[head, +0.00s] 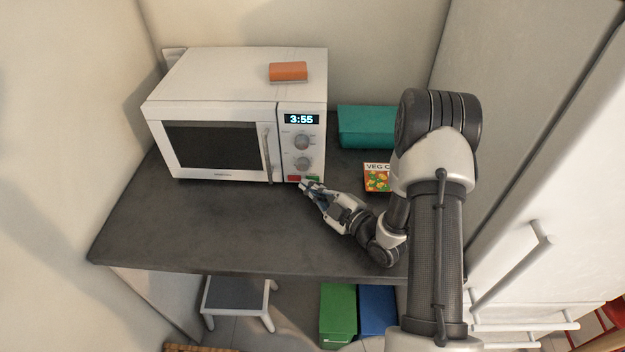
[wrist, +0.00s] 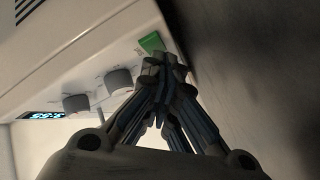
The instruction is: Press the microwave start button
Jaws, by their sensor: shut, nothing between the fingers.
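The white microwave (head: 215,150) stands on the dark counter with its door shut and its display (head: 301,119) reading 3:55. Below two knobs, a red button (head: 294,179) and a green button (head: 313,178) sit side by side at the bottom of its panel. The start button seems to be the green one; its label is too small to read. My gripper (head: 308,186) is shut and empty, its fingertips at the lower panel edge by the green button. In the wrist view the green button (wrist: 151,42) shows just beyond the fingertips (wrist: 167,62); I cannot tell whether they touch.
A teal box (head: 366,127) and a VEG package (head: 377,177) are on the counter to the right, near my arm. The counter (head: 200,225) is clear in front of the microwave.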

